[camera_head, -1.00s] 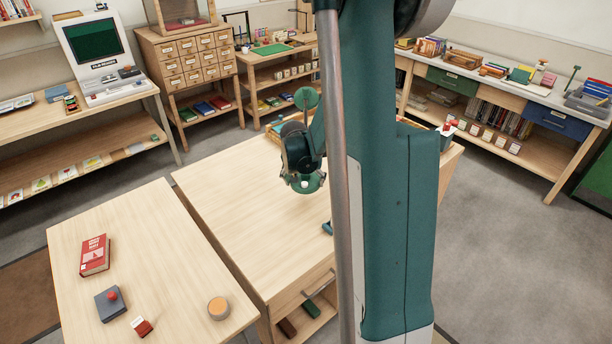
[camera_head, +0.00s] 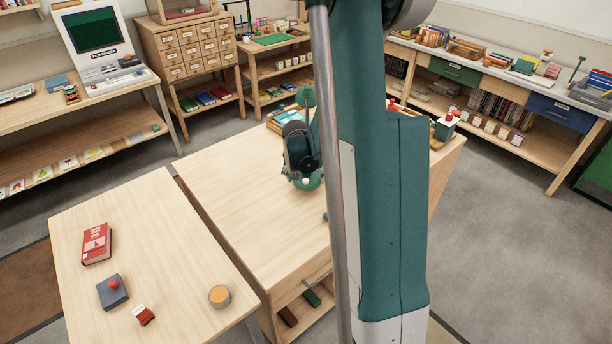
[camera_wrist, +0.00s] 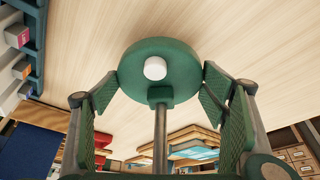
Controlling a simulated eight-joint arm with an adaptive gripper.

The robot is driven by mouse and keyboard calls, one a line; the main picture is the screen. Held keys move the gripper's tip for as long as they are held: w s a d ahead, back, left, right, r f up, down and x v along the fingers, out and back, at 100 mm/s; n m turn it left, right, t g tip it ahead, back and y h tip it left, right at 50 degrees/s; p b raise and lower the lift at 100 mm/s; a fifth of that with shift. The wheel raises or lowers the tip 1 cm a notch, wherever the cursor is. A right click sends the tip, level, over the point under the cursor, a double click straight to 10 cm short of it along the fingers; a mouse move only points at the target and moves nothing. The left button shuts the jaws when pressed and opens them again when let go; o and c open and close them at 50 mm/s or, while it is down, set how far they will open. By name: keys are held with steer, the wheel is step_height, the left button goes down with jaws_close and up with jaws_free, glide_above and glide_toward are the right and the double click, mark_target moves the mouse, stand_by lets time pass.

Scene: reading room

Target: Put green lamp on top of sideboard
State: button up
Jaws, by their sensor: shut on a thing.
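The green lamp (camera_wrist: 182,72) shows in the wrist view as a round green disc with a white bulb, on a thin stem running back between the fingers of my gripper (camera_wrist: 158,98). The fingers stand on both sides of the stem; the exact contact is hard to see. In the head view, my gripper (camera_head: 301,160) is over the middle table, with the lamp's green part (camera_head: 310,184) below it. A green disc (camera_head: 306,97) shows above; I cannot tell whether it belongs to the lamp. The likely sideboard (camera_head: 471,58), with a pale top and green and blue drawers, stands along the back right wall.
The middle table (camera_head: 235,200) is mostly bare, with a tray (camera_head: 274,124) at its far edge. The left table (camera_head: 165,235) carries a red book (camera_head: 97,244) and small items. The sideboard top is crowded with books and trays. Open grey floor lies at right.

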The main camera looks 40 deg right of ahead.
steer(key=shift+f, duration=1.45)
steer(key=shift+f+b, duration=0.1)
steer(key=shift+b, duration=0.25)
steer(key=o, duration=1.7)
steer(key=shift+p+v, duration=1.1)
steer(key=shift+v, duration=5)
steer(key=shift+a, duration=0.1)
